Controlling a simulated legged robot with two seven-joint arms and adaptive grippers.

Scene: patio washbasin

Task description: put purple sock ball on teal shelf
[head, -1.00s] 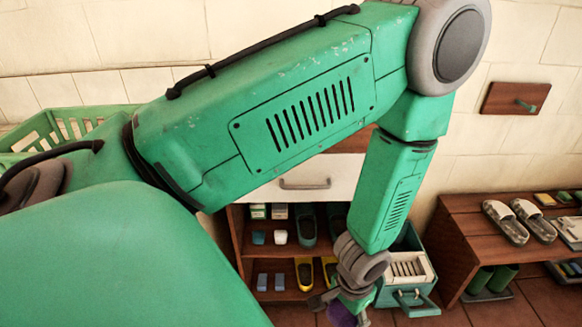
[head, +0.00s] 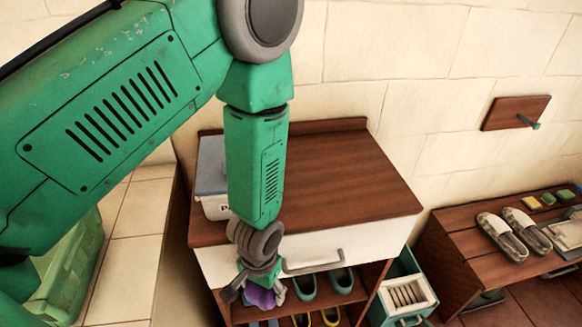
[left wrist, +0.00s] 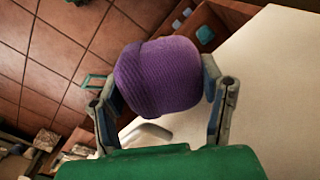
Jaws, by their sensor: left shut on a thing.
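The purple sock ball (left wrist: 160,75) sits between the two fingers of my left gripper in the left wrist view, touched on both sides. In the head view my left gripper (head: 257,287) points down in front of the cabinet's white drawer front (head: 345,248), with a bit of the sock ball (head: 262,297) showing. My left forearm hides part of the cabinet. I cannot pick out a clearly teal shelf. My right gripper is out of view.
The wooden cabinet (head: 340,180) has a mostly clear top with a lidded white box (head: 213,205) at its left. Shoes stand on shelves below. A teal-sided bin (head: 402,300) stands to its right. A bench (head: 460,235) holds sandals (head: 512,232). A green crate (head: 75,265) is at left.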

